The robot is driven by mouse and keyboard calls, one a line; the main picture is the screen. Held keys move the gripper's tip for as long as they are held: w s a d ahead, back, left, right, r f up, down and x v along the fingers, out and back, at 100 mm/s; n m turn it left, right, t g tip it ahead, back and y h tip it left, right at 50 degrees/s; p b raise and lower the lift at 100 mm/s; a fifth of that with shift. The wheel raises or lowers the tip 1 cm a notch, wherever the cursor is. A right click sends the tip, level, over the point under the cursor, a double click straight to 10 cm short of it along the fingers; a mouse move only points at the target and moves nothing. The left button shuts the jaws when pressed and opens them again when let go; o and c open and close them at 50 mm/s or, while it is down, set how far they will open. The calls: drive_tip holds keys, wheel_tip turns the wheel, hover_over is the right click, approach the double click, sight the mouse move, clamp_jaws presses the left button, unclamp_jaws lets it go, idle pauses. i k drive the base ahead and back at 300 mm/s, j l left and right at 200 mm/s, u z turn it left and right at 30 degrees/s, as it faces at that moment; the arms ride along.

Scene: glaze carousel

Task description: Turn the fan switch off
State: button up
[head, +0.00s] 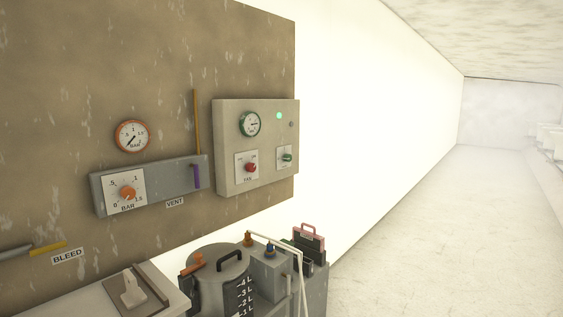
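A beige control box (228,175) is mounted at the right end of the brown wall panel. On its front is a red knob (250,168) on a white plate; small lettering under it may read FAN, but it is too small to be sure. To its right is a smaller green knob (287,157) on another white plate. I cannot tell the setting of either knob. A green lamp (279,115) on the box is lit. A green-rimmed gauge (250,124) sits above the red knob. My gripper is not in view.
A grey unit with an orange dial (128,193) and a purple lever (196,176) hangs left of the box, below an orange gauge (132,136). Open floor (440,240) lies right.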

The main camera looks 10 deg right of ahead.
sight(251, 167)
drive_tip(key=i+z, duration=0.3)
drive_tip(key=i, duration=0.4)
drive_tip(key=i+z, duration=0.3)
drive_tip(key=i, duration=0.4)
